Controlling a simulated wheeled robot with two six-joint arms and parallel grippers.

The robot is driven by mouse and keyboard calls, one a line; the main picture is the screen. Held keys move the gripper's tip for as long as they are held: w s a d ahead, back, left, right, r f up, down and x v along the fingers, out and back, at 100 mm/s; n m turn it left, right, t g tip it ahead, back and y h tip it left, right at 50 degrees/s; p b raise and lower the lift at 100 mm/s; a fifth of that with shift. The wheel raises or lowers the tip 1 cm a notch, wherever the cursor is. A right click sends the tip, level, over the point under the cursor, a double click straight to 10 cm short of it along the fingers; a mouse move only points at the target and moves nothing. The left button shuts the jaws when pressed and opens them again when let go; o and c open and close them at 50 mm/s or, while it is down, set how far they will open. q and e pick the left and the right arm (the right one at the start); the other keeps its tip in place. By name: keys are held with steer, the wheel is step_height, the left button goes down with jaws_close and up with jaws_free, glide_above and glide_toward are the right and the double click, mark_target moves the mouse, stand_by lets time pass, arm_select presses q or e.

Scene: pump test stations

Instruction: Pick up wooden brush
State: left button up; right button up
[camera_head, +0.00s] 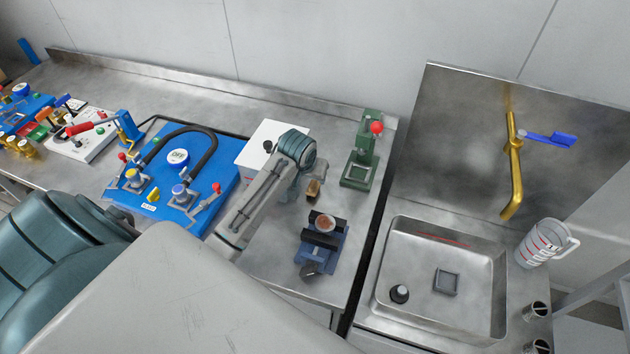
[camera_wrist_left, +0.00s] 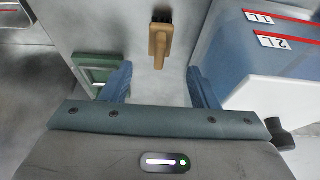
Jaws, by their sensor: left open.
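The wooden brush (camera_head: 313,188) lies on the steel worktop, just right of my left arm's end in the head view. In the left wrist view the brush (camera_wrist_left: 158,48) shows a tan wooden handle pointing toward my gripper and a dark end at the top. My left gripper (camera_wrist_left: 159,70) is open, with its blue fingers apart on either side of the handle's near end. Nothing is held, and contact with the brush cannot be told. In the head view its fingers are mostly hidden by my wrist. My right gripper is not in view.
A green press (camera_head: 360,160) with a red knob stands right of the brush. A dark vise (camera_head: 322,245) stands in front. A blue pump board (camera_head: 215,172) lies left and a white panel (camera_head: 258,132) behind my arm. A sink (camera_head: 425,305) is at right.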

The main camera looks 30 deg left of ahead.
mark_target(314, 182)
arm_select(q)
steer(key=x, duration=0.3)
steer(key=shift+w+f+p, duration=0.25)
steer(key=shift+p, duration=0.05)
steer(key=p+x, duration=0.1)
steer(key=x, duration=0.3)
steer(key=shift+w+f, duration=0.2)
steer(key=shift+f, duration=0.35)
steer(key=c, duration=1.1)
steer(key=shift+o, duration=0.2)
steer(key=shift+r, duration=0.15)
steer(key=shift+r, duration=0.3)
step_height(314, 182, up, 8)
steer(key=b, duration=0.3)
steer(key=shift+r, duration=0.6)
